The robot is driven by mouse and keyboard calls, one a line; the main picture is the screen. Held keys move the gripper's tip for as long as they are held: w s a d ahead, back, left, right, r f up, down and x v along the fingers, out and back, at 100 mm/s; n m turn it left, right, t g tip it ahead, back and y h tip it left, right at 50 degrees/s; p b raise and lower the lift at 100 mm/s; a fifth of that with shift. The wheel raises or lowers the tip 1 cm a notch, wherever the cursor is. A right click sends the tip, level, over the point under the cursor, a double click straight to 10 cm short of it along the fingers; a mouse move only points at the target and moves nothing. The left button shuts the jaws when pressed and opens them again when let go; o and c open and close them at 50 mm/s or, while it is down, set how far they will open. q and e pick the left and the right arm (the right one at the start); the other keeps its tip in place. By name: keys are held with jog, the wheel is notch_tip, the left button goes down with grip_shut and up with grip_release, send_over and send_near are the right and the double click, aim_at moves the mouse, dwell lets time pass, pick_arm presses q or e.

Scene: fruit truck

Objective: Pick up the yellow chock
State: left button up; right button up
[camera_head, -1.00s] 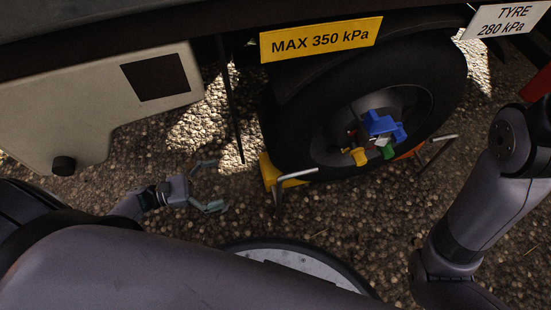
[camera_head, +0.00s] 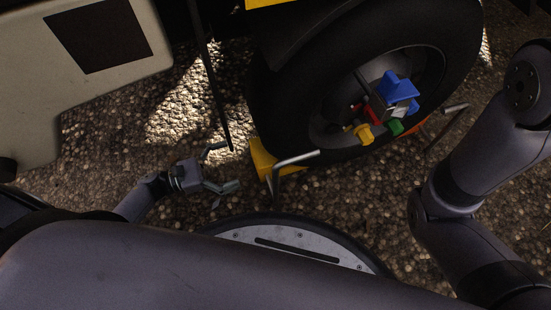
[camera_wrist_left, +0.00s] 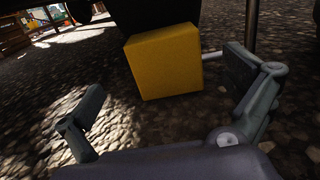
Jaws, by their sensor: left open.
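The yellow chock (camera_head: 263,158) sits on the gravel against the left side of the tyre (camera_head: 268,95). A bent metal handle (camera_head: 296,159) shows at its right. In the left wrist view the chock (camera_wrist_left: 165,62) is a yellow block straight ahead, beyond the fingertips and roughly between them. My left gripper (camera_head: 228,167) is open and empty, just left of the chock and apart from it. Its two fingers (camera_wrist_left: 165,85) spread wide in the wrist view. My right arm is at the right side of the head view, but its gripper is not in view.
Blue, red, green and yellow fittings (camera_head: 388,105) sit at the wheel hub. An orange piece with a metal handle (camera_head: 446,128) is right of the tyre. A thin dark rod (camera_head: 211,75) hangs left of the tyre, near my left gripper. A beige tank (camera_head: 60,110) is at upper left.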

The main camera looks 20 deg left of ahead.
aim_at(263, 155)
pick_arm(q)
jog(key=b+x, duration=0.1)
jog(key=x, duration=0.4)
jog(key=b+x, duration=0.3)
jog(key=x, duration=0.1)
jog(key=shift+d+r, duration=0.1)
jog(key=shift+d, duration=0.3)
jog(key=shift+w+d+r, duration=0.15)
jog(key=shift+w+d, duration=0.05)
jog(key=c, duration=1.8)
jog(key=shift+r, duration=0.15)
jog(key=shift+c, duration=0.4)
